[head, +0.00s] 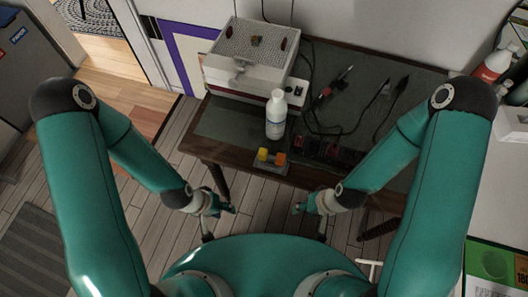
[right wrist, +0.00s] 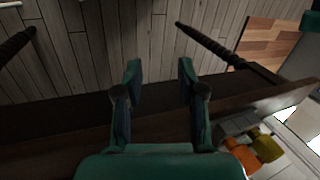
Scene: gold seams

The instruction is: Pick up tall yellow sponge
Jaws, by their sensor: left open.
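The yellow sponge (head: 263,154) stands beside an orange block (head: 281,159) in a small grey holder (head: 270,168) at the table's front edge. All three also show at the lower right of the right wrist view, with the yellow sponge (right wrist: 268,148) beside the orange block (right wrist: 242,160). My left gripper (head: 220,223) is open and empty, in front of the table and left of the holder. My right gripper (head: 310,223) is in front of the table, right of the holder. In the right wrist view its fingers (right wrist: 159,68) are spread with nothing between them.
A white bottle (head: 276,116) stands on the dark table (head: 222,124) just behind the holder. A boxy pale device (head: 228,77) sits at the back left. Cables and tools (head: 345,115) lie to the right. The plank floor (head: 150,235) before the table is clear.

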